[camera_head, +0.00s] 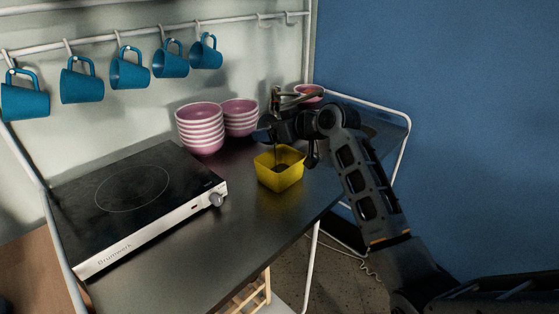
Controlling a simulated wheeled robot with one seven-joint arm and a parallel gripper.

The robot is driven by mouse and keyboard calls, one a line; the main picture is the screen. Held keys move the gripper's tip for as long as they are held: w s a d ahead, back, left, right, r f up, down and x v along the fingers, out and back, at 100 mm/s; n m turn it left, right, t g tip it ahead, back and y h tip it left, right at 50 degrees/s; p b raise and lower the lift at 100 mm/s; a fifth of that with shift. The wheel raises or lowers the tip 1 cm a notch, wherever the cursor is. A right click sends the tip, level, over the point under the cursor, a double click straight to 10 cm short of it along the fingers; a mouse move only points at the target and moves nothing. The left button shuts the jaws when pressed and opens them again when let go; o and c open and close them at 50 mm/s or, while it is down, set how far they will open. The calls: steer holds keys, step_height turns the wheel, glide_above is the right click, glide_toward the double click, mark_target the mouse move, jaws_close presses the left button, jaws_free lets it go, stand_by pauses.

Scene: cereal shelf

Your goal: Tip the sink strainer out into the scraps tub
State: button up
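The yellow scraps tub (279,181) stands open on the dark counter, near its right front edge. Some dark matter (282,168) shows inside it. My gripper (285,140) is over the tub's far rim, with its dark parts reaching down on both sides. A dark rounded shape (262,135) sits at the gripper's left end; I cannot tell whether it is the strainer or part of the gripper. I cannot make out the sink strainer for sure, nor whether the fingers are closed on it.
A black hotplate (135,190) fills the counter's left. Two stacks of pink bowls (200,130) (240,118) stand behind the tub. A tap (278,98) and another pink bowl (308,92) are at the back right. Blue mugs (130,70) hang from a rail above. The front counter is clear.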

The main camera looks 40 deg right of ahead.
steer(key=shift+s+t+b, duration=0.25)
steer(key=shift+t+b, duration=0.45)
steer(key=shift+b, duration=0.9)
steer(key=shift+f, duration=0.1)
steer(key=shift+s+b, duration=0.15)
steer(key=shift+b, duration=0.4)
steer(key=shift+s+t+b, duration=0.35)
steer(key=shift+t+b, duration=0.15)
steer(key=shift+b, duration=0.3)
